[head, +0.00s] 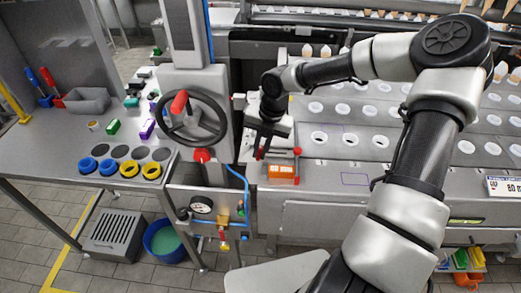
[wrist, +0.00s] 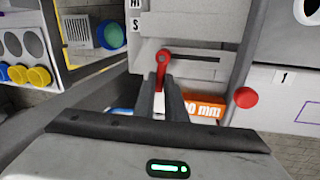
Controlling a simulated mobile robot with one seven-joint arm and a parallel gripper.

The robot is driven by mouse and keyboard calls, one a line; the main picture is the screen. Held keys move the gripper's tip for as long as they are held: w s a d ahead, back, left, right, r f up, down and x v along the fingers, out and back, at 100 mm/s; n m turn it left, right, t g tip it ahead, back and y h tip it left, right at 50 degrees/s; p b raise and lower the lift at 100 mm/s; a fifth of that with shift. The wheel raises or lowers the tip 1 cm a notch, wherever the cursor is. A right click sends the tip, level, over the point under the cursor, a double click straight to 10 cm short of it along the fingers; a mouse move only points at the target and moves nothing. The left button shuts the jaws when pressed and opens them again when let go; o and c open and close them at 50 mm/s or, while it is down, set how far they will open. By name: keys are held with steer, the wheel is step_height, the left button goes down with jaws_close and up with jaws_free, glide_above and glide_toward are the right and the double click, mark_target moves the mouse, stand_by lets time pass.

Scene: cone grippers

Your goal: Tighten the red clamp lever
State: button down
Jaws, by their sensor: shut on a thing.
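The red clamp lever (wrist: 162,63) stands at the left end of a dark straight slot in a grey plate in the wrist view. My gripper (wrist: 162,88) is shut on the red clamp lever, with its two dark fingers on either side of it. The lower part of the lever is hidden between the fingers. In the head view my gripper (head: 262,155) reaches down at the left side of the small clamp fixture, and the lever is mostly hidden there.
An orange block marked "mm" (wrist: 205,108) sits beside my fingers; it also shows in the head view (head: 281,172). A round red knob (wrist: 245,97) is right of the lever. A black handwheel (head: 192,118) stands left of my gripper.

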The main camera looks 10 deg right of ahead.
steer(key=m, duration=0.1)
steer(key=a+m, duration=0.1)
steer(key=m, duration=0.1)
steer(key=m+t+b, duration=0.1)
steer(key=m, duration=0.1)
steer(key=shift+w+a+h, duration=0.2)
steer(key=shift+w+h, duration=0.1)
steer(key=shift+w, duration=0.1)
steer(key=m, duration=0.1)
steer(key=m+b, duration=0.1)
steer(key=m, duration=0.1)
steer(key=w+a+m, duration=0.1)
steer(key=shift+m+h+b, duration=0.3)
steer(key=shift+h, duration=0.1)
steer(key=m+b, duration=0.1)
steer(key=m, duration=0.1)
steer(key=w+m+b, duration=0.1)
steer(key=m, duration=0.1)
steer(key=shift+w+a+f+h, duration=0.1)
steer(key=shift+w+a+h, duration=0.1)
steer(key=shift+h, duration=0.2)
steer(key=shift+w+m+b, duration=0.2)
steer(key=shift+m+b, duration=0.2)
steer(key=shift+m, duration=0.4)
steer(key=shift+w+m+b, duration=0.2)
steer(key=shift+m+b, duration=0.15)
steer(key=shift+m, duration=0.45)
steer(key=shift+d+h, duration=0.1)
steer(key=shift+h, duration=0.2)
